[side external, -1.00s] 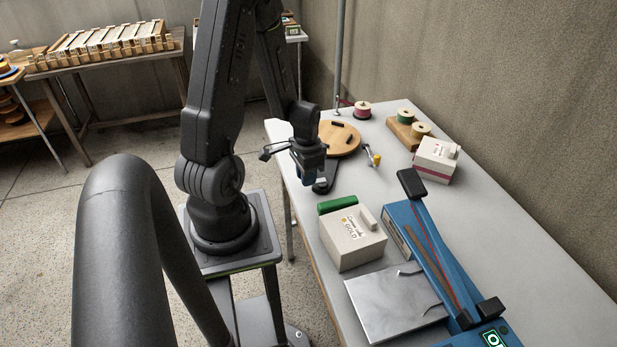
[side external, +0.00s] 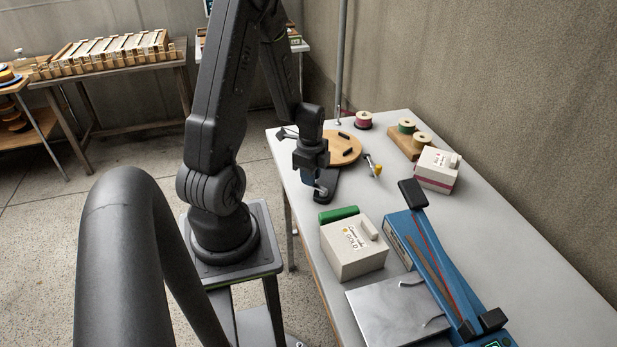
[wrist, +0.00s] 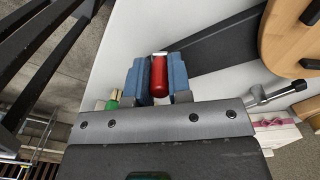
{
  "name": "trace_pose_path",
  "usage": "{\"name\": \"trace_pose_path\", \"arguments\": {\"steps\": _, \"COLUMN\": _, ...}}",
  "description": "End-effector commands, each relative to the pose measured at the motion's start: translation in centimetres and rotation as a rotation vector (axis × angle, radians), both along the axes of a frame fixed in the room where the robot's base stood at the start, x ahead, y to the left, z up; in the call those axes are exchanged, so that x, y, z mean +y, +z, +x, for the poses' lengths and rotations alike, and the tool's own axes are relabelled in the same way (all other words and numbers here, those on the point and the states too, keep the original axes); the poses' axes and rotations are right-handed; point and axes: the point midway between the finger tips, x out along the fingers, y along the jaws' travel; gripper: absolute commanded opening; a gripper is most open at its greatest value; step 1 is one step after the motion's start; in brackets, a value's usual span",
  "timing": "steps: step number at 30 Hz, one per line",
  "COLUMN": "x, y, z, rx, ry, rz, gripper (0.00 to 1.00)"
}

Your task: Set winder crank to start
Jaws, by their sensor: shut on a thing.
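The winder has a round wooden disc (side external: 345,149) with black pegs, lying near the far left of the table. A black arm (side external: 326,188) lies beside it toward my gripper (side external: 313,184); this arm also shows in the wrist view (wrist: 222,42), reaching to the disc's edge. In the wrist view, my blue-padded fingers (wrist: 158,76) are shut on a red crank handle (wrist: 159,78) with a pale end. The fingers hide where the handle joins the black arm.
A green block (side external: 338,214), a white box (side external: 352,252) and a blue sealer (side external: 440,262) stand nearer. Spools (side external: 422,139) and another white box (side external: 437,169) are at the right.

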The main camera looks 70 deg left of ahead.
Motion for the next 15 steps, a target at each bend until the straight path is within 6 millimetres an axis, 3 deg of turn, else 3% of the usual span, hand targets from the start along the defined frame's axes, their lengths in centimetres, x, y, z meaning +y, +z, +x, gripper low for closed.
{"name": "trace_pose_path", "arguments": {"steps": 15, "x": 0.47, "y": -0.02, "z": 1.04, "rx": 0.000, "ry": -0.263, "rz": -0.001, "gripper": 0.00}}
